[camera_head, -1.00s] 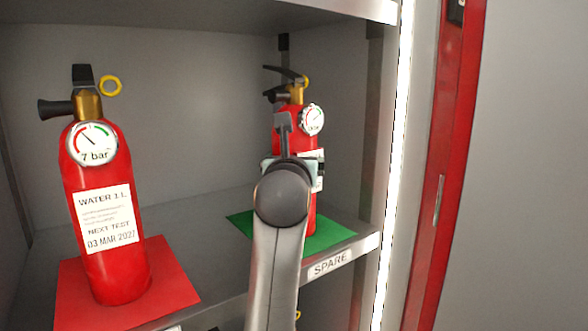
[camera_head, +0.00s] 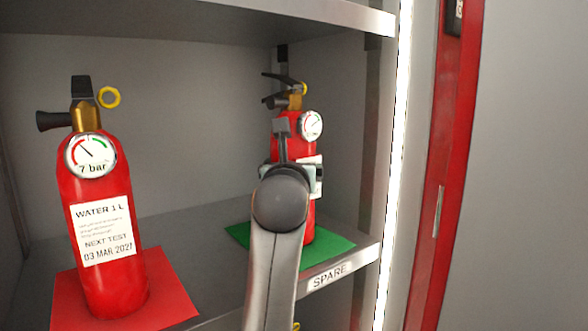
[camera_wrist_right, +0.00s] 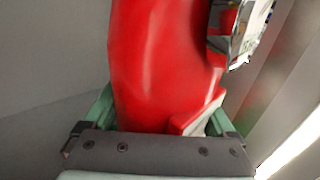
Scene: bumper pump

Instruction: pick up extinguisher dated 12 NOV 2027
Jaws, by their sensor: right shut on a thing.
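A red extinguisher (camera_head: 309,225) with a black handle and a dial stands upright over the green mat (camera_head: 335,243) on the shelf at the right. My arm covers much of it and its label cannot be read. My right gripper (camera_head: 292,180) is shut on this extinguisher's body, which fills the right wrist view (camera_wrist_right: 165,60) between the green fingers. Another red extinguisher (camera_head: 97,210), labelled WATER 1 L, NEXT TEST 03 MAR 2027, stands on a red mat (camera_head: 165,290) at the left. My left gripper is not in view.
A shelf board (camera_head: 200,18) is overhead. A SPARE label (camera_head: 329,275) is on the shelf's front edge. A bright strip (camera_head: 398,150) and a red door frame (camera_head: 440,180) bound the right side. The shelf between the two mats is clear.

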